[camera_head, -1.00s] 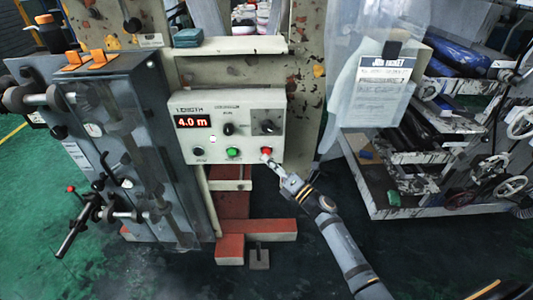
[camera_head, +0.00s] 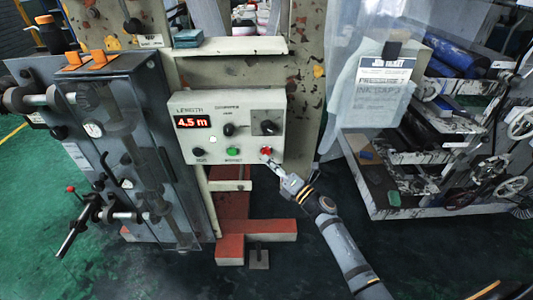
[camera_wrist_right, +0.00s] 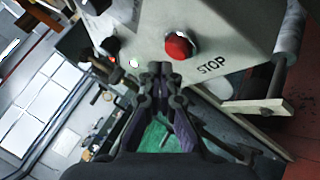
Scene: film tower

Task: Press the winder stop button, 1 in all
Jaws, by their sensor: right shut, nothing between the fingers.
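The winder control box (camera_head: 228,128) is a pale panel with a red length display reading 4.5 m, knobs, and a row of buttons. The red stop button (camera_head: 266,151) is at the row's right end. In the right wrist view the red button (camera_wrist_right: 179,46) stands out beside the printed word STOP. My right gripper (camera_head: 268,161) is shut and empty, its tips just below the button in the head view. In the wrist view the closed fingertips (camera_wrist_right: 160,68) are close to the button; I cannot tell whether they touch it. My left gripper is not in view.
A green button (camera_head: 233,152) and a dark button (camera_head: 199,153) share the panel. A grey machine cabinet (camera_head: 140,140) stands to the left. A hanging job ticket (camera_head: 386,80) and a rack with rolls (camera_head: 460,60) are to the right.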

